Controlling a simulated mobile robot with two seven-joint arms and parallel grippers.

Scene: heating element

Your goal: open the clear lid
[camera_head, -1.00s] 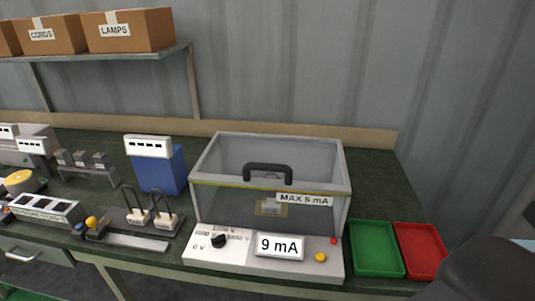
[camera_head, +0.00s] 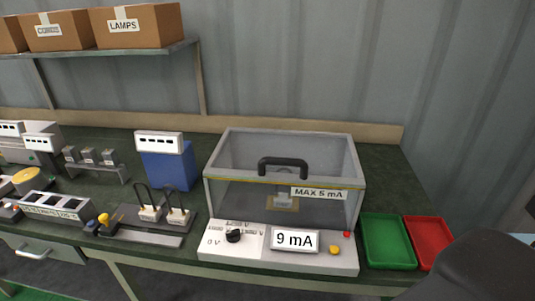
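The clear lid (camera_head: 325,205) is a see-through box-like cover with grey edges and a black handle (camera_head: 283,163) on its upper front edge. It appears shut over a small tan part (camera_head: 283,203) inside. A label on its front reads "MAX 5 mA". It stands behind a white control panel (camera_head: 330,262) with a black knob, a "9 mA" display, a yellow button and a small red light. A dark, blurred part of my own body fills the lower right corner. Neither gripper is in view, and nothing of mine touches the lid or its handle.
A green tray (camera_head: 366,249) and a red tray (camera_head: 449,234) sit right of the panel. A blue device (camera_head: 170,171) and a board with black cables (camera_head: 140,236) stand left of the lid. Cardboard boxes (camera_head: 140,30) are on the shelf above the dark green bench.

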